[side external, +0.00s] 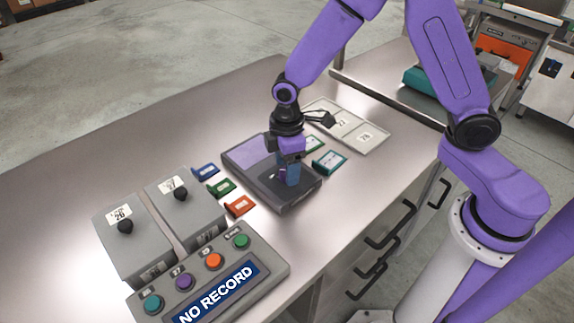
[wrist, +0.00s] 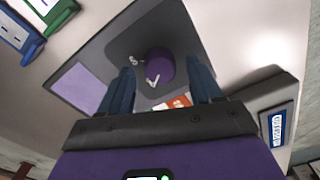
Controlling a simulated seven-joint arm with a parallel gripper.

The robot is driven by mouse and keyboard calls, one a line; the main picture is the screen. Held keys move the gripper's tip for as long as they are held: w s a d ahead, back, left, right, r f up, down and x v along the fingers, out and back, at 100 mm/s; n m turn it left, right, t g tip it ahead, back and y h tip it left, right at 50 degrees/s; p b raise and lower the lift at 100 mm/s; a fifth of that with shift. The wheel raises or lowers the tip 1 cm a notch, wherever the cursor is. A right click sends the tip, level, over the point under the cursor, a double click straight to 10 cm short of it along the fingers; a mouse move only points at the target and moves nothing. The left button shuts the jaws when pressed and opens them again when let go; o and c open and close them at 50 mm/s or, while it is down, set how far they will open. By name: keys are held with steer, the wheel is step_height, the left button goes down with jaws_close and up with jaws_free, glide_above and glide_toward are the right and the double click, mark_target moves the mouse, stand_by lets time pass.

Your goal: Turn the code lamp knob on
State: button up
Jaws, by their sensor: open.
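The code lamp appears to be a low dark grey unit (side external: 300,197) with a pale lilac panel (side external: 250,153) in the side view. In the wrist view its dark face (wrist: 108,52) carries a round purple knob (wrist: 160,64) with a white pointer mark. Small white lettering beside the knob is too small to read. My gripper (side external: 287,180) points down over the unit, with its blue fingers close to the knob. In the wrist view the open fingers (wrist: 161,72) lie either side of the knob's near part. I cannot tell whether they touch it.
Two grey boxes (side external: 125,260) (side external: 186,222) with black knobs stand at left. A button panel (side external: 268,262) reading NO RECORD is in front. Blue, green and orange tags (side external: 239,206) lie beside the unit. A pale tray (side external: 376,139) is behind. The counter's far left is clear.

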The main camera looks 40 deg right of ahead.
steer(key=shift+f, duration=0.3)
steer(key=c, duration=1)
steer(key=shift+c, duration=0.2)
steer(key=m, duration=0.3)
steer(key=shift+m, duration=0.4)
steer(key=m, duration=0.3)
steer(key=shift+m, duration=0.3)
steer(key=m, duration=0.6)
steer(key=shift+m, duration=0.4)
